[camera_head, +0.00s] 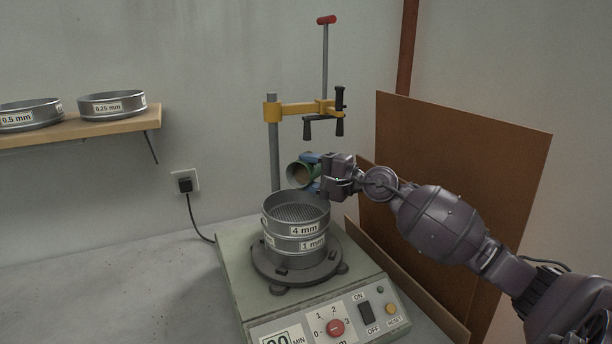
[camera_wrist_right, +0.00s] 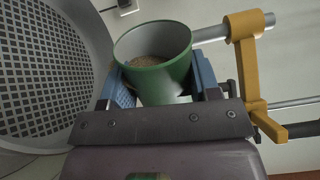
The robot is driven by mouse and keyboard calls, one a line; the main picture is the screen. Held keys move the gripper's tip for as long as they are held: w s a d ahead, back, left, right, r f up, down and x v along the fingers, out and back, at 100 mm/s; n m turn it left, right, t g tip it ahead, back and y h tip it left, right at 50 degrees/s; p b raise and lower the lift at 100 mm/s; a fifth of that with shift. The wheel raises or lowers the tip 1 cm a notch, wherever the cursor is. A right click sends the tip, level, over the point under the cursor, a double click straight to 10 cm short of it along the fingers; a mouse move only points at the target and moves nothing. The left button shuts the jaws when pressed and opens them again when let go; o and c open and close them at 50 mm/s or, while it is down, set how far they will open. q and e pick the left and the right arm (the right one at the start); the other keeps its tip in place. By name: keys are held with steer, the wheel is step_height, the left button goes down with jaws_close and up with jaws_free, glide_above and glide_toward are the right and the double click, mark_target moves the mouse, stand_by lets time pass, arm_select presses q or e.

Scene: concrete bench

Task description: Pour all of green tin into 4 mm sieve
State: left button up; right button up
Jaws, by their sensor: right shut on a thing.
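The green tin (camera_head: 299,176) is tilted on its side above the back of the sieve stack, its mouth facing left in the head view. My right gripper (camera_head: 318,172) is shut on the tin. In the right wrist view the green tin (camera_wrist_right: 154,62) sits between the blue fingertips of the gripper (camera_wrist_right: 158,85), with brown grainy material inside. The 4 mm sieve (camera_head: 304,229) is on top of the stack, and its mesh looks empty. The mesh of the 4 mm sieve (camera_wrist_right: 40,75) also shows at the left in the wrist view. My left gripper is not in view.
The 1 mm sieve (camera_head: 311,245) is under the 4 mm one on the shaker (camera_head: 245,290). A yellow clamp (camera_head: 290,110) on a post stands behind. The 0.5 mm sieve (camera_head: 30,115) and 0.25 mm sieve (camera_head: 112,104) lie on a shelf. A brown board (camera_head: 470,160) stands at right.

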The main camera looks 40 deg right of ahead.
steer(key=shift+f, duration=0.3)
steer(key=shift+s+a+r+n+b, duration=0.1)
steer(key=shift+a+n+b, duration=0.05)
steer(key=shift+n+b, duration=0.5)
steer(key=shift+a+r+n+b, duration=0.15)
steer(key=shift+n+b, duration=0.25)
steer(key=shift+n, duration=0.35)
steer(key=n, duration=0.1)
steer(key=n+b, duration=0.1)
steer(key=a+n, duration=0.1)
steer(key=shift+s+r+b, duration=0.2)
steer(key=shift+r+b, duration=0.05)
steer(key=shift+b, duration=0.1)
steer(key=shift+s+a+r+n, duration=0.1)
steer(key=shift+r+n, duration=0.05)
steer(key=shift+n, duration=0.35)
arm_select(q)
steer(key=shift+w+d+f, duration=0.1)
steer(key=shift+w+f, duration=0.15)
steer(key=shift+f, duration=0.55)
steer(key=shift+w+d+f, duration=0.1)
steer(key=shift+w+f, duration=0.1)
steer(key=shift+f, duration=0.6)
arm_select(e)
steer(key=shift+r, duration=0.2)
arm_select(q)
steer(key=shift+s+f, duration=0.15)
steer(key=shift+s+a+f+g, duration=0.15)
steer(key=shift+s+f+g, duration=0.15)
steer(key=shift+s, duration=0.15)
